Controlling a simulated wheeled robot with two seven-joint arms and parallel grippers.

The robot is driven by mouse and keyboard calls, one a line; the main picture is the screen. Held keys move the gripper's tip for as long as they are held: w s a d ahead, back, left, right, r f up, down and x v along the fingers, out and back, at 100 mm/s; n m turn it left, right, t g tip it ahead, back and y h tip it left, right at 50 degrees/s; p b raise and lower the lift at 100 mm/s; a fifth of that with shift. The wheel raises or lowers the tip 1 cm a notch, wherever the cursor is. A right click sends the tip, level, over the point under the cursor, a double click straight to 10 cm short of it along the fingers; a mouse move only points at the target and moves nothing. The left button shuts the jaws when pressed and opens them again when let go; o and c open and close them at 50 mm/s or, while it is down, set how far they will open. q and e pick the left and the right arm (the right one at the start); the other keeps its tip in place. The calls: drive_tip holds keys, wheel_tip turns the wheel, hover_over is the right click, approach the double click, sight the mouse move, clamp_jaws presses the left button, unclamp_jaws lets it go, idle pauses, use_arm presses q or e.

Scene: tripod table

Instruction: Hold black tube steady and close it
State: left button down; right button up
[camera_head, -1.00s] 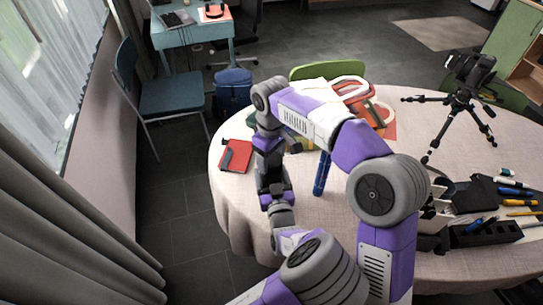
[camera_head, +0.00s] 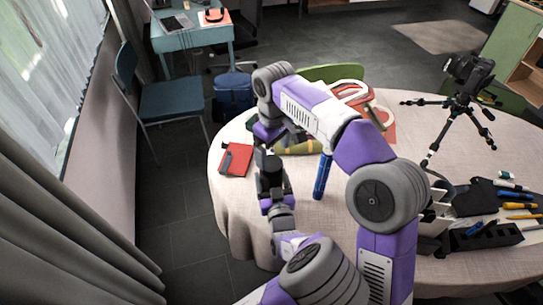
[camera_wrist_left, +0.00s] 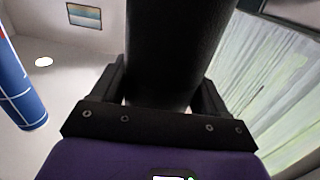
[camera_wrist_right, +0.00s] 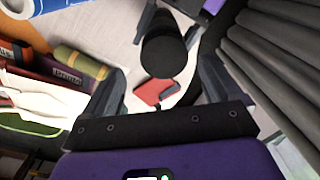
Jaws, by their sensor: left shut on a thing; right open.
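The black tube (camera_head: 271,168) stands upright at the table's left side, partly hidden in the head view by my arms. My left gripper (camera_head: 275,196) is shut on it, and the tube fills the space between the fingers in the left wrist view (camera_wrist_left: 175,55). My right gripper (camera_head: 268,142) is open and empty above the tube. In the right wrist view the tube's dark round end (camera_wrist_right: 163,57) shows beyond the open fingers, apart from them. I cannot tell a separate cap on the tube.
A blue tube (camera_head: 322,178) stands close to the right of the black tube. A red notebook (camera_head: 236,160) lies to the left. Books and a bag (camera_head: 352,92) are behind. A tripod with a camera (camera_head: 465,105) and several pens (camera_head: 515,205) are at the right.

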sight(271, 163)
drive_tip(key=shift+s+a, duration=0.2)
drive_tip(key=shift+a, duration=0.25)
drive_tip(key=shift+c, duration=0.4)
drive_tip(key=shift+d+r+n, duration=0.4)
drive_tip(key=shift+n, duration=0.2)
drive_tip(key=n, duration=0.5)
drive_tip(key=shift+a+r, duration=0.2)
drive_tip(key=shift+r, duration=0.1)
drive_tip(key=n, duration=0.6)
drive_tip(key=shift+r, duration=0.3)
drive_tip(key=n, duration=0.5)
drive_tip(key=shift+a+r+n, duration=0.1)
drive_tip(key=shift+r+n, duration=0.2)
drive_tip(key=shift+n, duration=0.1)
drive_tip(key=n, duration=0.3)
drive_tip(key=shift+r, duration=0.2)
drive_tip(key=n, duration=0.4)
drive_tip(key=shift+r, duration=0.25)
drive_tip(key=shift+f, duration=4.05)
